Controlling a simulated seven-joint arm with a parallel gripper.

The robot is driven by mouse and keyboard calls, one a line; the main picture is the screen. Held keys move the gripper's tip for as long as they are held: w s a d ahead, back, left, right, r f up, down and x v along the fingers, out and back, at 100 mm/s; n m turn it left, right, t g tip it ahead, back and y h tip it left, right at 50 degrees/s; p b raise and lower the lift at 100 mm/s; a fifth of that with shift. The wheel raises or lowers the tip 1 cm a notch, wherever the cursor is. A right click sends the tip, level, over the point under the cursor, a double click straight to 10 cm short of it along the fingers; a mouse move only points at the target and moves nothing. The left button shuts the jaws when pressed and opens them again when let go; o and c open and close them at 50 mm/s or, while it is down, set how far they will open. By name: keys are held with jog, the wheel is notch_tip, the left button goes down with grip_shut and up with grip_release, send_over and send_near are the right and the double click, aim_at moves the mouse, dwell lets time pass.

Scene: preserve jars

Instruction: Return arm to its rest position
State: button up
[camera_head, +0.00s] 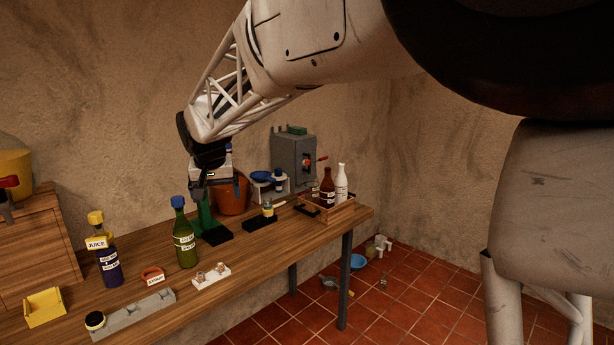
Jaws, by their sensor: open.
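My arm reaches in from the upper right of the head view. My gripper (208,190) points down over the back part of the wooden table (260,262), just above or in front of a green stand (207,222) with a dark base. The jaws are open and I see nothing held between them. The fingertips are small and dark here, so whether they touch the stand cannot be told.
Near the gripper are a green bottle (184,238), an orange-brown pot (232,192) and a grey box (294,158) with a red handle. A juice bottle (107,262) stands left. A crate (325,211) with bottles stands at the right end. Tiled floor (430,290) lies beyond.

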jog(key=s+d+m, duration=0.1)
jog(key=s+d, duration=0.7)
jog(key=d, duration=0.5)
jog(key=s+d, duration=0.8)
jog(key=d, duration=0.5)
jog(key=s+d+f, duration=0.3)
jog(key=s+d, duration=0.2)
jog(key=s, duration=0.2)
jog(key=s+d+f+m, duration=0.1)
jog(key=s+d+f, duration=0.2)
jog(key=s, duration=0.5)
jog(key=s+d+f+g, duration=0.1)
jog(key=s+d+f, duration=0.2)
jog(key=s+d, duration=0.3)
jog(key=shift+s+d+f+m+h, duration=0.3)
jog(key=shift+s+d+f, duration=0.05)
jog(key=shift+s, duration=0.6)
